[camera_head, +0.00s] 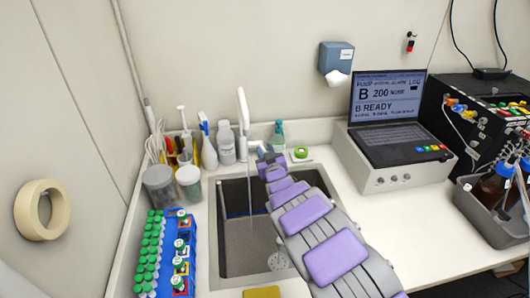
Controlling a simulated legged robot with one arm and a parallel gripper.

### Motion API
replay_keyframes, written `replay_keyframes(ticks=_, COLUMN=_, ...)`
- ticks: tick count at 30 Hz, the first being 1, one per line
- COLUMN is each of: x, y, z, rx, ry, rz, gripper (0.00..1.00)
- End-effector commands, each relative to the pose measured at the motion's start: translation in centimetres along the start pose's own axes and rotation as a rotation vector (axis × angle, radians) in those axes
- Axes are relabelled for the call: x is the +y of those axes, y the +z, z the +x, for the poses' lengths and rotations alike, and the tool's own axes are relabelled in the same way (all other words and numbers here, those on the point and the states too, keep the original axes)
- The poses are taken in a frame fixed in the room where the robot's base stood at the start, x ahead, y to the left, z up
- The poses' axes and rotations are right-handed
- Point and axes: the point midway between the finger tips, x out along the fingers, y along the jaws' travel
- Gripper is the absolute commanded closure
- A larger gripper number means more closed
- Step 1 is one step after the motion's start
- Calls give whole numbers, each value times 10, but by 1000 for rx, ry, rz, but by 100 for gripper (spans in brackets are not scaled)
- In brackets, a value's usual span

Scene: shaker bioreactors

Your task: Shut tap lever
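The tap (243,110) is a white curved spout rising behind the sink. A thin stream of water (250,197) appears to run down into the grey sink basin (232,230). My arm reaches over the right part of the sink to the tap's base. My gripper (264,151) is small and far off, close beside the lower part of the tap on its right. I cannot tell whether it touches the tap. The tap lever is not clearly visible; my gripper or arm may hide it. Whether the fingers are open or shut does not show.
Left of the tap stand a white bottle (226,144), a spray bottle (207,146) and lidded jars (160,186). A teal bottle (279,134) and green tape roll (301,153) are right of it. A blue tube rack (185,231) stands left of the sink, a laptop (390,140) right.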

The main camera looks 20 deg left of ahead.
Motion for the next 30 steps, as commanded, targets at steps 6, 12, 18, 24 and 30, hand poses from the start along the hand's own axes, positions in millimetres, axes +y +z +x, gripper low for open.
replay_keyframes(ticks=6, x=-1, y=0, z=0, rx=0, ry=-1, rz=-1, gripper=94)
replay_keyframes(ticks=12, x=-1, y=0, z=0, rx=0, ry=-2, rz=-1, gripper=100)
replay_keyframes(ticks=18, x=-1, y=0, z=0, rx=-1, ry=-2, rz=-1, gripper=100)
replay_keyframes(ticks=24, x=0, y=-8, z=3, rx=-43, ry=-10, rz=3, gripper=100)
replay_keyframes(ticks=30, x=4, y=-24, z=12, rx=-122, ry=-24, rz=11, gripper=100)
